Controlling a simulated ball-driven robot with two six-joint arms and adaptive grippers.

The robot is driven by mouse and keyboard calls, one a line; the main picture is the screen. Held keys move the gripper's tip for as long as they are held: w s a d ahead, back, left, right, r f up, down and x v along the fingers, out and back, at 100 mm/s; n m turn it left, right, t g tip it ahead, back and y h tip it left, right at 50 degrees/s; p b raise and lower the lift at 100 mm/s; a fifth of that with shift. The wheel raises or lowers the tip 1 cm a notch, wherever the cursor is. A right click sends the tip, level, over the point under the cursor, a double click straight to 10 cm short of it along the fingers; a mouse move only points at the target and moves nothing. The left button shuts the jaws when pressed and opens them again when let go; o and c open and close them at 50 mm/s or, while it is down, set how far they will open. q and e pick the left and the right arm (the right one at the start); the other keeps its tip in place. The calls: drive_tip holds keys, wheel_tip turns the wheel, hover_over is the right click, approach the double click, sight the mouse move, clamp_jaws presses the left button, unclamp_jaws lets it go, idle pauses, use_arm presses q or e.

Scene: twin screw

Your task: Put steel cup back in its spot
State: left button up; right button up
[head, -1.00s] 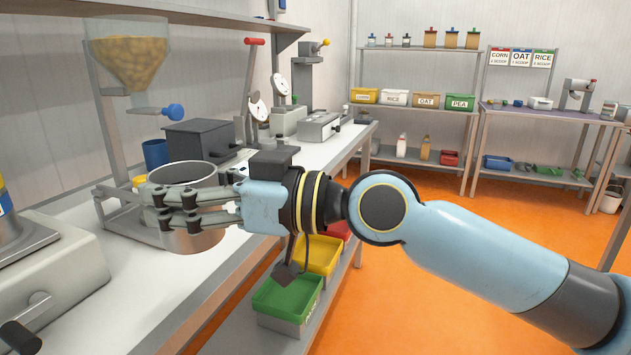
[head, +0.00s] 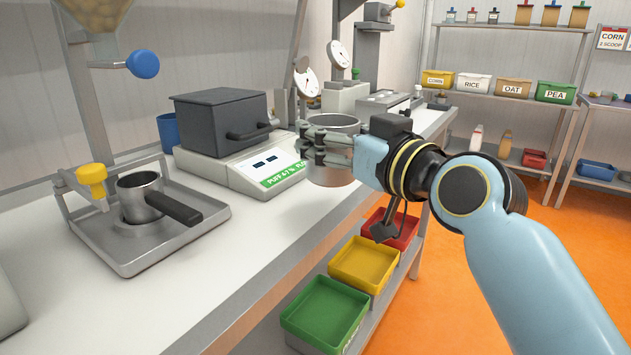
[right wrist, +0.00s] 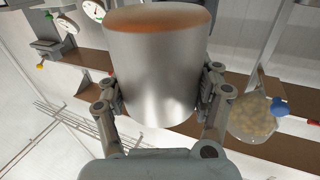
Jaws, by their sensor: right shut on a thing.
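The steel cup (head: 333,172) is held upright by my right gripper (head: 318,150) in the head view, above the front edge of the bench, in front of the scale. In the right wrist view the cup (right wrist: 155,70) fills the middle, with the fingers of my right gripper (right wrist: 165,90) pressed on both its sides. The cup's underside is not visible in the head view. My left gripper does not show in either view.
A scale (head: 262,170) with a dark box (head: 222,115) stands on the bench behind the cup. A steel tray (head: 150,250) holding a small handled cup (head: 140,197) is at left. Green (head: 325,312) and yellow (head: 362,265) bins sit below. The front bench top (head: 215,290) is clear.

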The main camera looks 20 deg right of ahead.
sight(315, 170)
drive_tip(key=shift+w+a+f, duration=0.35)
drive_tip(key=shift+w+f, duration=0.1)
drive_tip(key=shift+w, duration=0.2)
drive_tip(key=shift+w+a+f, duration=0.3)
drive_tip(key=shift+w+f, duration=0.15)
drive_tip(key=shift+w, duration=0.15)
drive_tip(key=shift+w+a+f, duration=0.1)
drive_tip(key=shift+w+a, duration=0.05)
drive_tip(key=shift+w, duration=0.05)
drive_tip(key=shift+f+b, duration=0.3)
wheel_tip(315, 170, down, 4)
drive_tip(key=shift+r+b, duration=0.25)
drive_tip(key=shift+b, duration=0.35)
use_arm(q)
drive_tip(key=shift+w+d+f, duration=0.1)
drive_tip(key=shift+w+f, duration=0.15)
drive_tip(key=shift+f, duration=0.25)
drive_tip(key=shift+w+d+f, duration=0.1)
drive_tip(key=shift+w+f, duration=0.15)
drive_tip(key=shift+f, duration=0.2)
use_arm(e)
drive_tip(key=shift+f, duration=0.1)
drive_tip(key=o, duration=1.4)
drive_tip(key=shift+c, duration=0.2)
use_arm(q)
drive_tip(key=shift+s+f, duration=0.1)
